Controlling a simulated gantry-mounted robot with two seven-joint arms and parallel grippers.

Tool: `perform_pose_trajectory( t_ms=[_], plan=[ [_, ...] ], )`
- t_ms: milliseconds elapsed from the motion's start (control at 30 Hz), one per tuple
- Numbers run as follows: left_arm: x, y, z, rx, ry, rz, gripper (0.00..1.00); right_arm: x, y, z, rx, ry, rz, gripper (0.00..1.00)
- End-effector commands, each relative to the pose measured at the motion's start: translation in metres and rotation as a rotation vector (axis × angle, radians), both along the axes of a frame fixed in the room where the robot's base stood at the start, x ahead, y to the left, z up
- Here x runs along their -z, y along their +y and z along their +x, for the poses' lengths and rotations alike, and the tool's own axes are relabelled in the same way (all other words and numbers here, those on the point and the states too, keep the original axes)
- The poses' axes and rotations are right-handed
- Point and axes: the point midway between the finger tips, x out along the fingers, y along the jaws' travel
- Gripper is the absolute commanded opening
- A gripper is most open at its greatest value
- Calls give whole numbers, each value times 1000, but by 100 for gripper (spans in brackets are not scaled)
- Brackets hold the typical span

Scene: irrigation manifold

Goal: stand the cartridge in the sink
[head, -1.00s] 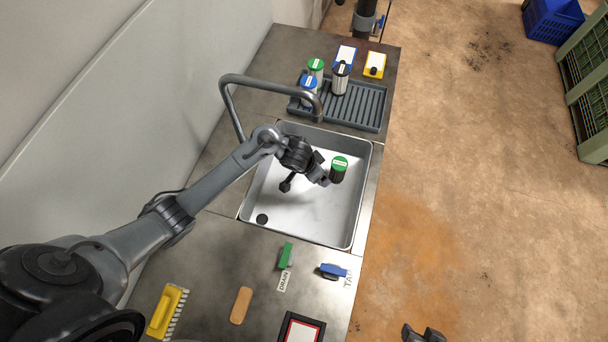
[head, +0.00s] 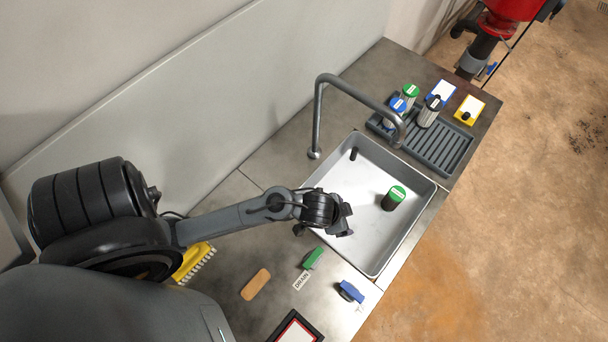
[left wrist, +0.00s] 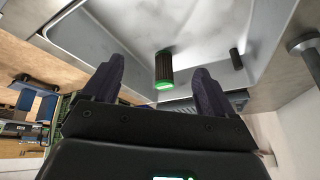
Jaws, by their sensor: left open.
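A dark cartridge with a green cap (head: 393,197) stands upright on the floor of the steel sink (head: 375,272), right of its middle, with nothing holding it. My left gripper (head: 343,222) is over the near left part of the sink, apart from the cartridge. In the left wrist view the left gripper (left wrist: 160,85) has its fingers spread and empty. The green-capped cartridge (left wrist: 164,66) shows beyond and between them. My right gripper is in neither current view.
A faucet (head: 318,110) arches over the sink's far side. A short black post (head: 353,154) stands in the far corner. A ribbed rack (head: 440,148) holds several capped cartridges behind. Green (head: 313,257) and blue (head: 350,291) handles sit on the near counter.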

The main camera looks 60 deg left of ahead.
Motion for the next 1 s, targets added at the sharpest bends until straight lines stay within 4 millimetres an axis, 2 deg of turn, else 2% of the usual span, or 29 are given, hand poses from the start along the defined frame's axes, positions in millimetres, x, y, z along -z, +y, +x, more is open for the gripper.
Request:
perform_pose_trajectory(
  t_ms=[33,200,300,400,533,1000],
  plan=[
    [-8,1,-20,-24,20,-6,86,0,0,0,0,0,0,43],
    [-29,14,-70,-86,93,-14,86,0,0,0,-2,1,-2,43],
    [-38,20,-90,-107,129,-24,86,0,-1,0,-3,0,-4,43],
    [-43,24,-102,-120,151,-31,86,0,-2,0,-6,0,-8,43],
    [-46,25,-108,-125,161,-36,86,0,-3,0,-9,0,-12,43],
    [-46,25,-108,-124,161,-36,86,0,-1,0,-4,0,-5,43]
  ],
)
